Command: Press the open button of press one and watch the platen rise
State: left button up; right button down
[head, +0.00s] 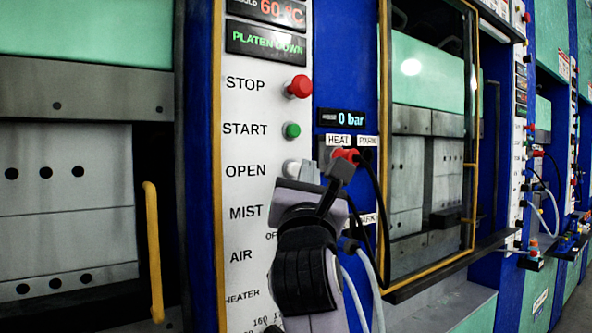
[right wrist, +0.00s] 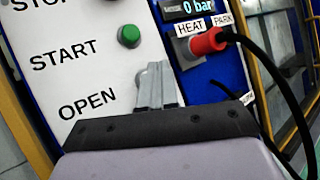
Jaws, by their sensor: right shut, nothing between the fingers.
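A white control panel (head: 245,140) carries a column of labelled buttons. The green display (head: 265,42) reads PLATEN DOWN. Left of the panel, grey press blocks (head: 65,170) stand under a pale green beam; no gap shows clearly. My left gripper is not in view.
The red STOP button (head: 299,87) and green START button (head: 291,130) are above OPEN. A red plug (head: 346,154) with a black cable is close to the right of my gripper. A yellow handle (head: 153,250) is at left; a yellow-framed guard (head: 475,130) is at right.

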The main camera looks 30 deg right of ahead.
jog(key=shift+w, duration=0.1)
dwell(0.6)
jog(key=shift+w, duration=0.35)
